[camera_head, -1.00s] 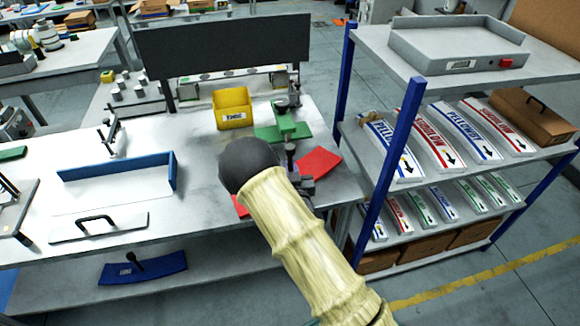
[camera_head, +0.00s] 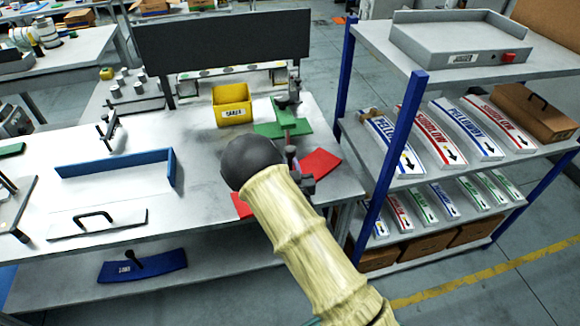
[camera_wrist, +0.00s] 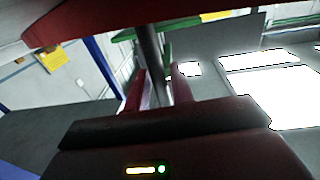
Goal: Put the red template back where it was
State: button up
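The red template (camera_head: 319,163) lies at the right front corner of the workbench, and my arm covers its middle. A second red patch (camera_head: 241,206) shows left of the arm. A dark upright post (camera_head: 290,156) stands beside the red part. In the wrist view, a red surface (camera_wrist: 85,16) crosses the top left. My gripper (camera_wrist: 158,82) has its two red fingers on either side of a dark post (camera_wrist: 148,50). Whether they press on it is unclear.
A green template (camera_head: 270,130) and a yellow bin (camera_head: 232,104) are behind the red one. A blue-edged tray (camera_head: 117,164) is to the left. A blue template (camera_head: 160,264) lies on the lower shelf. A rack (camera_head: 409,120) with label strips stands at right.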

jog(key=shift+o, duration=0.9)
jog(key=shift+r, duration=0.15)
jog(key=shift+r+p, duration=0.5)
jog(key=shift+p, duration=0.2)
jog(key=s+d+b, duration=0.2)
jog(key=s+b, duration=0.2)
jog(key=s, duration=0.7)
jog(key=shift+s+d, duration=0.15)
jog(key=shift+s, duration=0.25)
jog(key=shift+s+d, duration=0.1)
